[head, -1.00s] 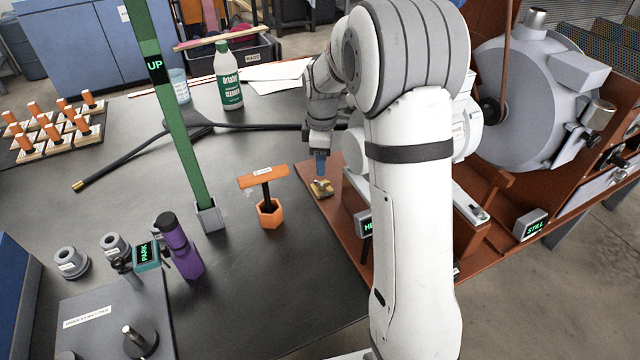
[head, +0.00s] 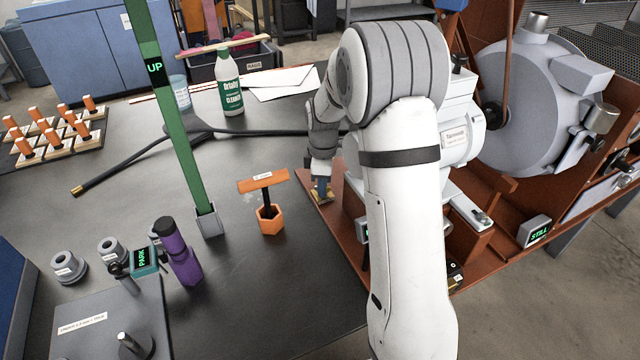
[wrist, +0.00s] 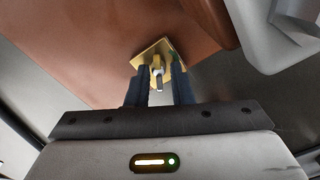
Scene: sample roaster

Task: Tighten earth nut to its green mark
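The brass earth plate (wrist: 148,57) lies on the red-brown base and also shows in the head view (head: 326,197). In the wrist view a small nut with a grey stud (wrist: 157,73) stands on it, and a small green mark (wrist: 173,57) is at its right. My gripper (wrist: 159,72) has its two dark blue fingers apart, one on either side of the nut and stud. A gap shows between them, and I cannot tell whether either finger touches the nut. In the head view my gripper (head: 321,187) is low over the plate and hides most of it.
The orange T-handled tool (head: 264,181) stands in an orange hex holder left of my gripper. The green UP post (head: 181,130) rises farther left. The grey roaster drum (head: 535,100) is at the right. Bare dark tabletop lies at front centre.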

